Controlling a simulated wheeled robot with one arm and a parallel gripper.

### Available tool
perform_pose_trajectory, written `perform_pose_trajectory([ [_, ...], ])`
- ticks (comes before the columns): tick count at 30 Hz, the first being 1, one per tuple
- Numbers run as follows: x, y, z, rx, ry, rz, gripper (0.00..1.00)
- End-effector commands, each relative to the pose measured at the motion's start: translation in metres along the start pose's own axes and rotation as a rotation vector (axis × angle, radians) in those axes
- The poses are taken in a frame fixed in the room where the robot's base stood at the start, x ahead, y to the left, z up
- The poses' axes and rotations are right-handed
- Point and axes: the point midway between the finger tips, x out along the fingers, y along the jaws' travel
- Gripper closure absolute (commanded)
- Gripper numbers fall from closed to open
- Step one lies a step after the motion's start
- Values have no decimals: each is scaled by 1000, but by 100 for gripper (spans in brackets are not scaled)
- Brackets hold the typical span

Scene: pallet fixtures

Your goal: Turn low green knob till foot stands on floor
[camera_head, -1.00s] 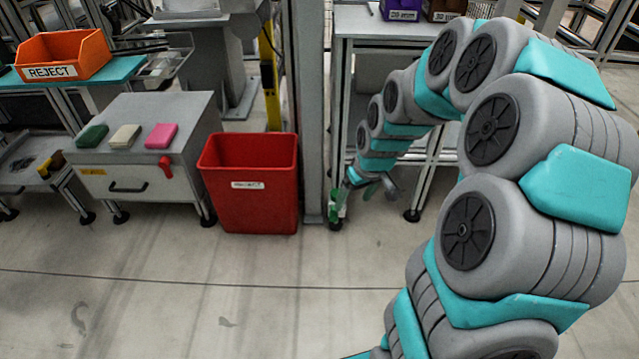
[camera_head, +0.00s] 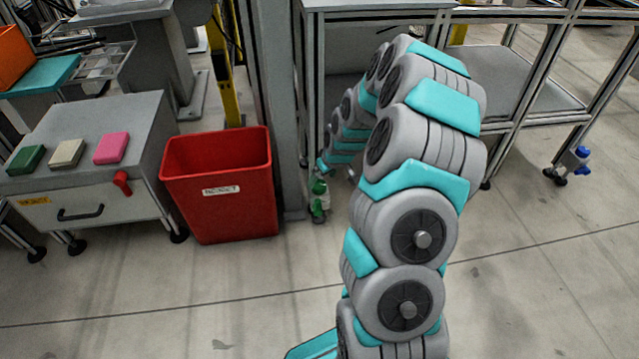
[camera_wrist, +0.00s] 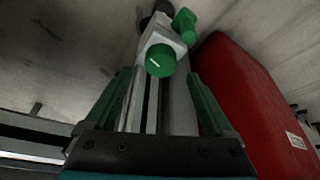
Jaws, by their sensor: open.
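The green knob (camera_wrist: 160,61), round with a white line on its face, sits on a light bracket at the table leg's end in the wrist view. A second green part (camera_wrist: 185,24) sticks out beyond it. A dark foot (camera_wrist: 147,21) shows partly behind them; whether it touches the floor I cannot tell. In the head view the green parts (camera_head: 319,196) are small at the leg's bottom, beside the post. My gripper (camera_wrist: 157,80) is open, its two green fingers on either side of the leg, with the knob just beyond the fingertips.
A red bin (camera_head: 220,190) stands left of the leg and close beside the right finger in the wrist view. A grey post (camera_head: 283,110) rises between bin and leg. A blue-knobbed foot (camera_head: 577,158) is at the far right. The front floor is clear.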

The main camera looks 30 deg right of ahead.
Motion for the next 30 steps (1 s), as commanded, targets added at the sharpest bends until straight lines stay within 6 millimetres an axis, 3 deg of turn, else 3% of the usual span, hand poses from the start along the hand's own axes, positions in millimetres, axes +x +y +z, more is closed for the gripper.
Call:
perform_pose_trajectory([
  [6, 30, -1, 1, -1, -4, -2, 12],
  [16, 34, -1, 1, 0, -2, -1, 12],
  [30, 34, -1, 1, 0, -2, -1, 64],
])
